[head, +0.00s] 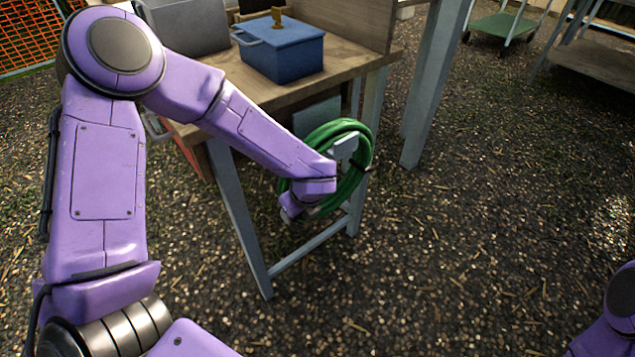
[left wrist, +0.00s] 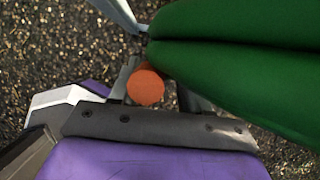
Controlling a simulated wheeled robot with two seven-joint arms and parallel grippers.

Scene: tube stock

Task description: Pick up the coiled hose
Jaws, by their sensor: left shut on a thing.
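The coiled hose (head: 362,165) is a green ring of several loops, upright beside the near end of the workbench. My left gripper (head: 343,152) is at the coil, with its wrist in front and part of the hand hidden. In the left wrist view, the thick green loops of the hose (left wrist: 240,75) fill the upper right, close against the jaws. The left gripper (left wrist: 158,90) is shut there, with a round orange end piece (left wrist: 146,86) showing between its fingers beside the loops. My right gripper is not in view; only a bit of that arm shows.
The wooden workbench (head: 345,68) on grey legs bears a blue lidded box (head: 280,55) and a grey bin (head: 188,25). Another grey post (head: 428,100) stands right of the coil. A green cart (head: 503,25) is far back. The gravel floor at the right is open.

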